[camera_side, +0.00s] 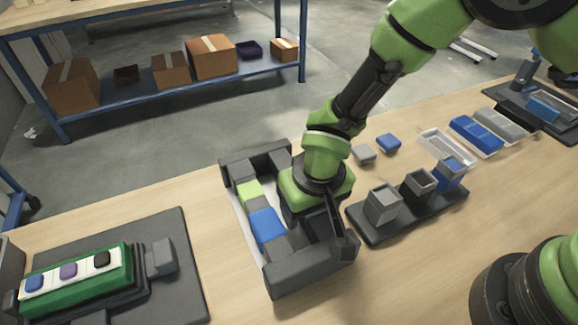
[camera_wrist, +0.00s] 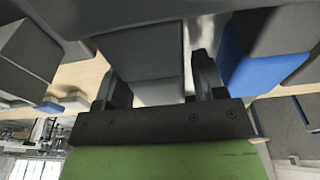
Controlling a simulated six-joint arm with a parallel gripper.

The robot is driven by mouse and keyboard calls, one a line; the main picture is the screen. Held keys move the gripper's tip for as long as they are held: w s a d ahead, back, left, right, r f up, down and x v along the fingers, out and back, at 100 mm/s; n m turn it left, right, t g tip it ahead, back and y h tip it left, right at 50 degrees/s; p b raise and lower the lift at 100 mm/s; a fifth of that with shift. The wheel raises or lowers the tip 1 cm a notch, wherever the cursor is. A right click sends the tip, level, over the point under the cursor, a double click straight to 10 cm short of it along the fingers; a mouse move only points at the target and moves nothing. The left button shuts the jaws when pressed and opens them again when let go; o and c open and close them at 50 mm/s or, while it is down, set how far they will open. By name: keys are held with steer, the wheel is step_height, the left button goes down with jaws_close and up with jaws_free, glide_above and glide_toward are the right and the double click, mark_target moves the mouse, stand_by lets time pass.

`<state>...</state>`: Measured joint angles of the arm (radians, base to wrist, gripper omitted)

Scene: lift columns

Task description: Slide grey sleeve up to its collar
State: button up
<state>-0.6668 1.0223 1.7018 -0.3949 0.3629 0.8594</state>
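A dark frame with a pale base (camera_side: 312,273) stands mid-table in the side view. A row of green, blue (camera_side: 267,225) and grey blocks shows between its end walls. My gripper (camera_side: 343,240) is low over the frame's right side, its fingertips partly hidden by my wrist. In the wrist view, my gripper's two dark fingers (camera_wrist: 160,88) stand either side of a grey block (camera_wrist: 142,52), probably the grey sleeve. I cannot tell whether both fingers press on it. A blue block (camera_wrist: 250,72) is just right of the fingers. I cannot make out the collar.
A dark tray with several upright holders (camera_side: 383,205) stands close right of my gripper. Small grey (camera_side: 364,155) and blue (camera_side: 388,143) blocks lie behind it. A green box with coloured buttons (camera_side: 75,280) is on a dark mat at left.

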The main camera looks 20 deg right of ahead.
steer(key=shift+r, duration=3.5)
steer(key=s+d+r+m+t+y, duration=0.1)
steer(key=d+r, duration=0.4)
steer(key=r, duration=0.3)
steer(key=s+d+r+m+t, duration=0.1)
steer(key=d+r, duration=0.4)
steer(key=r, duration=0.2)
steer(key=s+d+r+m+t, duration=0.1)
steer(key=s+d+r, duration=0.2)
steer(key=s, duration=0.3)
steer(key=s+d+r+m+t+y, duration=0.1)
steer(key=s+d+r+t, duration=0.1)
steer(key=s+d, duration=0.3)
steer(key=shift+v, duration=1.15)
steer(key=shift+a, duration=0.2)
